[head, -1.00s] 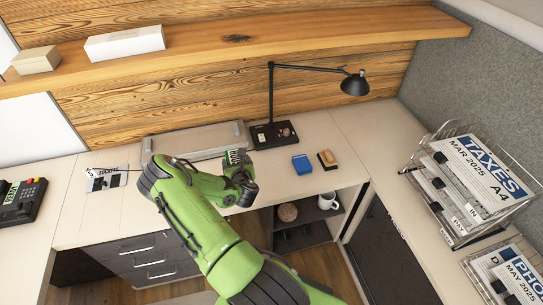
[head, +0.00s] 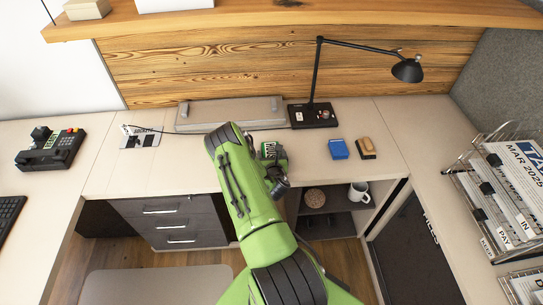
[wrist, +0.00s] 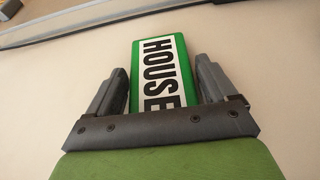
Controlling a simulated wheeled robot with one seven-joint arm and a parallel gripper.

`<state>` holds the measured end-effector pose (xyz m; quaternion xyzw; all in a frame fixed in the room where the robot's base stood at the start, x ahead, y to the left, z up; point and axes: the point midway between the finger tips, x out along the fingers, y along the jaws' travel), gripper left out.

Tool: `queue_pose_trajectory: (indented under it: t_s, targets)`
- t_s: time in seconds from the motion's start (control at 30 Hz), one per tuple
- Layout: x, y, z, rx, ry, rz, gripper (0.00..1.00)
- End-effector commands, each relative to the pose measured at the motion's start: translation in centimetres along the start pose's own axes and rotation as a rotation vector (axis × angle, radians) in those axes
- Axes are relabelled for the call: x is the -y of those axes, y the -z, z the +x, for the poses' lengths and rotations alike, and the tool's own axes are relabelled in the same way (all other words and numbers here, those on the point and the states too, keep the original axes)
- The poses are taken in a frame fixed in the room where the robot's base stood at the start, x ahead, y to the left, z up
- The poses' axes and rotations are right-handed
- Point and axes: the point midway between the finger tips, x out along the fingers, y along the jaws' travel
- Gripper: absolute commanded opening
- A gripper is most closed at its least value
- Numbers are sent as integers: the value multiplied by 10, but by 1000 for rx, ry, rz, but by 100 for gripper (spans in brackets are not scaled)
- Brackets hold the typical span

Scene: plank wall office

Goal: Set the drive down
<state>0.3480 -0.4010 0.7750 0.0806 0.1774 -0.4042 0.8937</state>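The drive is a small green block with a white label reading HOUSE. In the wrist view the drive (wrist: 160,72) stands out between the two dark fingers of my gripper (wrist: 165,85), with a finger against each side. In the head view the drive (head: 268,150) shows at the tip of my green arm, over the desk (head: 180,178) and in front of the lamp base. My gripper is partly hidden behind its own wrist there. I cannot tell whether the drive touches the desk or hangs just above it.
A blue box (head: 338,149) and a brown block (head: 366,148) sit to the right. A black lamp (head: 313,114) and a long grey case (head: 230,113) stand behind. A socket plate (head: 140,140) and a phone (head: 52,148) are left. Wire paper racks (head: 495,200) stand far right.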

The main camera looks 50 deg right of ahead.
Motion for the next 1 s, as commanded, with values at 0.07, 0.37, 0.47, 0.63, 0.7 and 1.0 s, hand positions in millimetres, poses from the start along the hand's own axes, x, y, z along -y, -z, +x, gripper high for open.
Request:
queue_pose_trajectory:
  t_s: [0.07, 0.37, 0.47, 0.63, 0.7, 1.0]
  targets:
    - [0, -1, 0, 0, 0, 0, 98]
    - [1, -6, -2, 1, 1, 0, 100]
    - [4, -2, -13, 2, 11, 6, 100]
    - [4, 3, -38, 0, 13, 14, 100]
    - [4, 4, -46, -2, 14, 13, 100]
    - [1, 0, -78, 4, 2, 1, 100]
